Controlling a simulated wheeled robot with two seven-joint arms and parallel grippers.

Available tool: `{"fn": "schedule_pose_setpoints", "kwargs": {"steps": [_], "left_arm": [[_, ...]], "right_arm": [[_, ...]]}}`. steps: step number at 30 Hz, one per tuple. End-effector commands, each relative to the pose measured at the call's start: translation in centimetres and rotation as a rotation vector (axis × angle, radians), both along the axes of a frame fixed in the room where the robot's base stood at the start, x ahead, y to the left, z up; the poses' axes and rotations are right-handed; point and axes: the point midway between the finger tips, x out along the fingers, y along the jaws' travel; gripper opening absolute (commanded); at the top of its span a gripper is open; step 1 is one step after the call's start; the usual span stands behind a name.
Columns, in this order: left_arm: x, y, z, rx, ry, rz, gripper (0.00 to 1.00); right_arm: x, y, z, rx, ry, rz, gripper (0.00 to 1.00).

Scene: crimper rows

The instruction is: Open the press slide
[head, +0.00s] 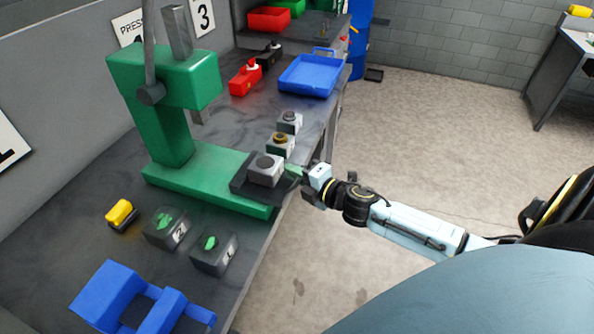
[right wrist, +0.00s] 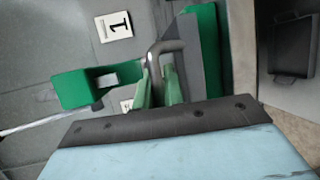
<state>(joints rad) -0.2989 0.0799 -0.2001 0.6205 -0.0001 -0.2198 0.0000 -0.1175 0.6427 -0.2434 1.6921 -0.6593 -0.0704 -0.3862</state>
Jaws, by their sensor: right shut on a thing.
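The green press (head: 178,140) stands on the grey bench, with its column at the back and its ram above the base. The dark press slide (head: 243,187) lies on the front part of the green base, with a grey block (head: 265,171) on it. My right gripper (head: 297,174) is at the slide's front end, reaching in from the right. In the right wrist view its green fingers (right wrist: 159,88) are shut on the slide's grey bar handle (right wrist: 168,46). The press also shows there as a green body (right wrist: 204,50). My left gripper is not in view.
Two dark boxes with green tops (head: 167,228) (head: 214,252), a yellow button (head: 121,213) and a blue holder (head: 108,290) are on the near bench. Small grey blocks (head: 289,122), a red part (head: 245,77) and a blue tray (head: 310,76) lie beyond.

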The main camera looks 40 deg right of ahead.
Motion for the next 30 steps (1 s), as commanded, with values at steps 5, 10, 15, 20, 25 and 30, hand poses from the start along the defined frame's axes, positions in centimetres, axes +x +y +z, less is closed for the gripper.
{"fn": "schedule_pose_setpoints", "kwargs": {"steps": [5, 10, 15, 20, 25, 30], "left_arm": [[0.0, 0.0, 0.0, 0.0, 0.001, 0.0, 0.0], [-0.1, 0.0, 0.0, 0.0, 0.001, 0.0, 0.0], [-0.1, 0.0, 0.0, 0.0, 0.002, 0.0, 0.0], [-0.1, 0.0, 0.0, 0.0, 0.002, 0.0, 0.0], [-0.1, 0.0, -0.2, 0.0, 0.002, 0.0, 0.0], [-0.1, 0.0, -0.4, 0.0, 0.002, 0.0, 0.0]], "right_arm": [[-0.1, -0.1, -0.1, -0.001, 0.001, 0.001, 0.0], [-0.1, -0.1, -0.1, 0.0, 0.001, 0.0, 0.2], [-0.1, -0.1, 0.0, 0.0, 0.0, 0.0, 0.2], [-0.4, -0.2, 0.0, 0.001, 0.001, -0.001, 0.2], [-2.3, -0.5, 0.2, 0.0, 0.002, 0.0, 0.2], [-5.1, -1.1, 0.7, 0.0, 0.003, 0.0, 0.2]]}}
